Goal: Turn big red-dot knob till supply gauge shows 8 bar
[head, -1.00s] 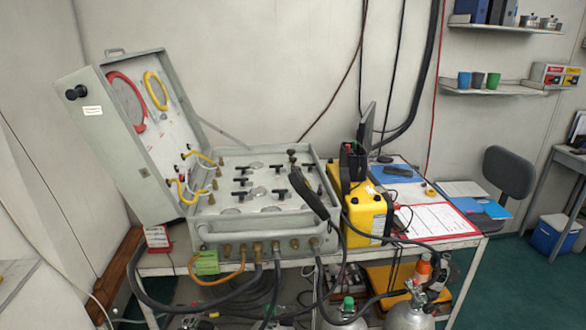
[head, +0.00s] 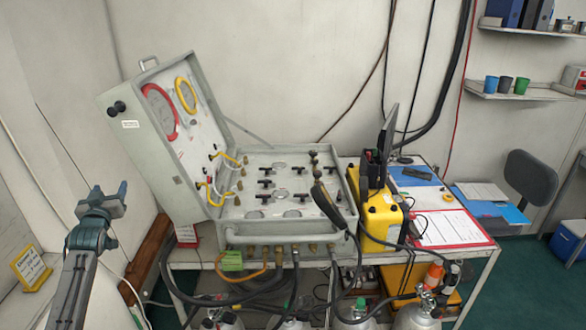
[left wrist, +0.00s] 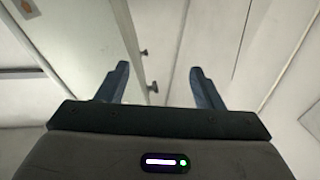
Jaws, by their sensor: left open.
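The grey air panel case (head: 277,236) stands open on the table, its lid raised at the left. Its face (head: 285,168) carries several black T-handled valves and round gauges. The gauges are too small to read, and I cannot make out a red dot on any knob. My left gripper (head: 110,192) is open and empty, raised in front and to the left of the case, apart from it. In the left wrist view its two fingers (left wrist: 156,85) stand apart with nothing between them. My right gripper is not in view.
A yellow unit (head: 380,222) with a dark screen stands right of the case. A clipboard (head: 448,228) lies further right. A black handset (head: 328,204) and its cord hang over the case's right front. Hoses (head: 215,288) loop below, above gas cylinders.

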